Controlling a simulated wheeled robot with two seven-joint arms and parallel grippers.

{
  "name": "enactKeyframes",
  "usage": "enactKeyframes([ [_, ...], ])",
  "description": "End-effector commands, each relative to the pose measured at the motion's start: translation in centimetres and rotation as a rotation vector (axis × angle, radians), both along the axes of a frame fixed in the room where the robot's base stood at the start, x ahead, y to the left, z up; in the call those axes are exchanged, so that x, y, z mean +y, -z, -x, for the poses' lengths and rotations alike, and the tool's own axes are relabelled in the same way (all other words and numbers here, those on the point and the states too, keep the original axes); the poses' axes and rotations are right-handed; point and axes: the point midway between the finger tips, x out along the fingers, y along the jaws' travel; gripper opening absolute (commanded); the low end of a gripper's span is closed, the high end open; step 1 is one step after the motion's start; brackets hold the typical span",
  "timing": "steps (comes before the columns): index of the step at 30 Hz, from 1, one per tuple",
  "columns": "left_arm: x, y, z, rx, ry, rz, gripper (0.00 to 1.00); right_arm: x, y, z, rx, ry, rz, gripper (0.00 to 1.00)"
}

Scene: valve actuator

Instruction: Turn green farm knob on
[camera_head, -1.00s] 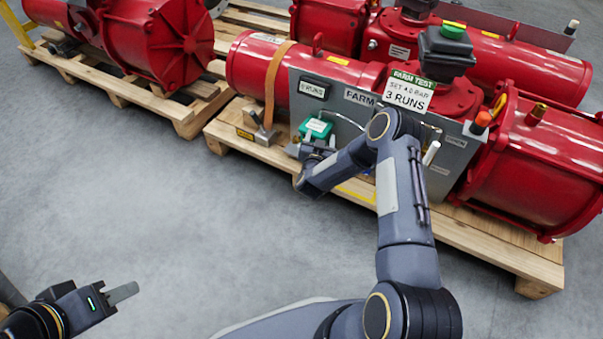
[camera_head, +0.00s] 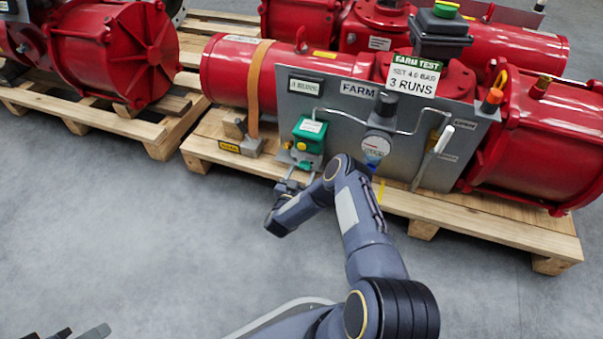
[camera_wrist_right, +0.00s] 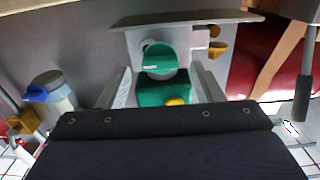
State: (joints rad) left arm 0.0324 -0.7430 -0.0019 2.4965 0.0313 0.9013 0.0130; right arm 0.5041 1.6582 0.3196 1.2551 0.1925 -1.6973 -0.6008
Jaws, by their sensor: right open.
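The green farm knob (camera_wrist_right: 158,57) is a round green disc with a white mark, on a grey block in the right wrist view. A green housing (camera_head: 308,135) with a white label and yellow button is on the FARM panel in the head view. It also shows next to the knob in the right wrist view (camera_wrist_right: 165,88). My right gripper (camera_head: 299,178) is open just below the housing; in the right wrist view its fingers (camera_wrist_right: 163,85) stand on either side of the green parts. Contact cannot be told. My left gripper (camera_head: 82,332) is mostly cut off at the bottom left.
The grey FARM panel (camera_head: 340,125) carries a gauge (camera_head: 375,147), a white lever (camera_head: 437,146) and metal piping right of the green housing. Red actuators (camera_head: 525,145) sit on wooden pallets (camera_head: 490,232). The floor in front is clear.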

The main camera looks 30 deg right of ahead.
Motion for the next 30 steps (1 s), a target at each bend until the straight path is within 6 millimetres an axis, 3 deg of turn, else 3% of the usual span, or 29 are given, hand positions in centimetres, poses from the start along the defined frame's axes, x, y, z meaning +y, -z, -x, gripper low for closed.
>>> enactKeyframes([
  [6, 0.0, 1.0, 0.0, 0.0, 0.0, 0.0, 0.36, -1.5, 0.1, -1.3, 0.0, 0.0, -0.001, 0.6],
  [14, 0.0, 1.0, 0.0, 0.0, 0.0, 0.0, 0.36, -1.6, 0.0, -1.4, 0.001, -0.001, -0.001, 0.6],
  [24, 0.0, 1.0, 0.0, 0.0, 0.0, 0.0, 0.36, -1.6, 0.0, -1.4, 0.001, -0.001, -0.001, 0.18],
  [30, 0.0, 0.9, 0.0, 0.0, 0.0, 0.0, 0.36, -1.6, 0.0, -1.4, 0.008, -0.002, 0.005, 0.15],
])
